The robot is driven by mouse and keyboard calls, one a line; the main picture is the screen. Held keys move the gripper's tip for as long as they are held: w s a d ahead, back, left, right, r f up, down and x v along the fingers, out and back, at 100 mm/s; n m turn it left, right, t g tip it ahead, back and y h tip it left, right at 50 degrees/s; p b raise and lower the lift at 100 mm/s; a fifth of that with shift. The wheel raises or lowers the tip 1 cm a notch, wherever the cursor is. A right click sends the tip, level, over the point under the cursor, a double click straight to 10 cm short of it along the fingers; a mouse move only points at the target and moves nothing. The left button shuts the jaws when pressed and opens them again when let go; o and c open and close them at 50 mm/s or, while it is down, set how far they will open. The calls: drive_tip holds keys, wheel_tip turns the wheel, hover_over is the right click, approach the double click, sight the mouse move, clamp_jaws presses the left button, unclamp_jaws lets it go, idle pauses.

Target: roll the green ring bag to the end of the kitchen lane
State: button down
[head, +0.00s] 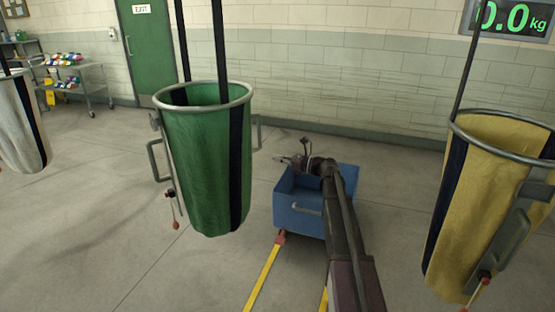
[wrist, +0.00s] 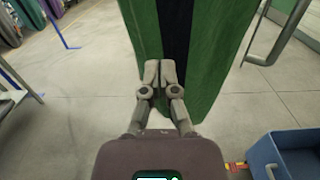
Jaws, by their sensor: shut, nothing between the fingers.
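The green ring bag (head: 190,165) hangs upright from dark straps in the head view, left of centre. It has a grey metal rim, a dark vertical stripe and a metal handle (head: 157,161) on its left side. In the wrist view the green bag (wrist: 203,75) fills the upper middle. My gripper (head: 283,160) is to the right of the bag, above a blue bin. In the wrist view my gripper (wrist: 160,68) is shut and empty, its fingertips in front of the dark stripe. I cannot tell whether they touch the cloth.
The blue bin (head: 298,212) stands on the floor below my arm, with yellow strips (head: 263,275) in front. A yellow bag (head: 480,205) hangs at right, a pale bag (head: 20,125) at far left. A trolley (head: 82,82) stands by the green door (head: 148,50).

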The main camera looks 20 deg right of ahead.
drive_tip(key=s+a+f+n+g+h, duration=0.65)
drive_tip(key=s+a+f+n, duration=0.55)
drive_tip(key=s, duration=0.3)
drive_tip(key=s+d+f+n+g+h, duration=0.1)
drive_tip(key=s+f+n+g+h, duration=0.1)
drive_tip(key=s+n, duration=0.4)
drive_tip(key=s+d+f+n+g+h, duration=0.1)
drive_tip(key=s+f+n+h, duration=0.4)
drive_tip(key=s, duration=0.7)
drive_tip(key=shift+s+d+f+n+g+h, duration=0.15)
drive_tip(key=shift+s+d+n+g+h, duration=0.1)
drive_tip(key=shift+n+g+h, duration=0.5)
drive_tip(key=shift+w+n, duration=0.1)
drive_tip(key=shift+n, duration=0.15)
